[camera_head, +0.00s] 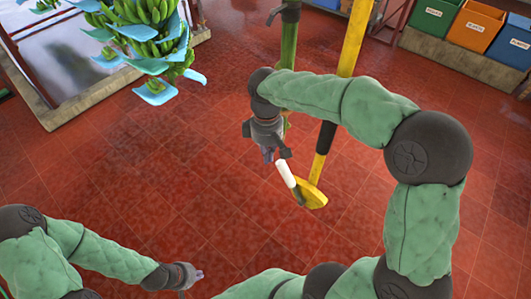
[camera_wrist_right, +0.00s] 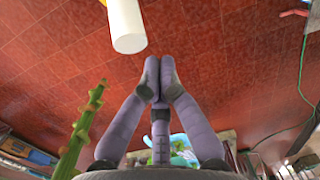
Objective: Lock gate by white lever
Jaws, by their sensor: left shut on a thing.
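The white lever (camera_head: 285,174) is a short white cylinder slanting beside a yellow piece (camera_head: 314,196) at the foot of a yellow-and-black post (camera_head: 350,45). In the right wrist view the white lever (camera_wrist_right: 127,28) lies beyond and left of my fingertips, apart from them. My right gripper (camera_head: 268,155) is just above and left of the lever; in its wrist view its fingers (camera_wrist_right: 152,68) meet at the tips with nothing seen between them. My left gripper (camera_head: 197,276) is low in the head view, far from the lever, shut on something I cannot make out.
A banana bunch with blue sheets (camera_head: 150,40) hangs at the upper left. Coloured bins (camera_head: 475,25) stand at the upper right. The red tiled floor at left is clear.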

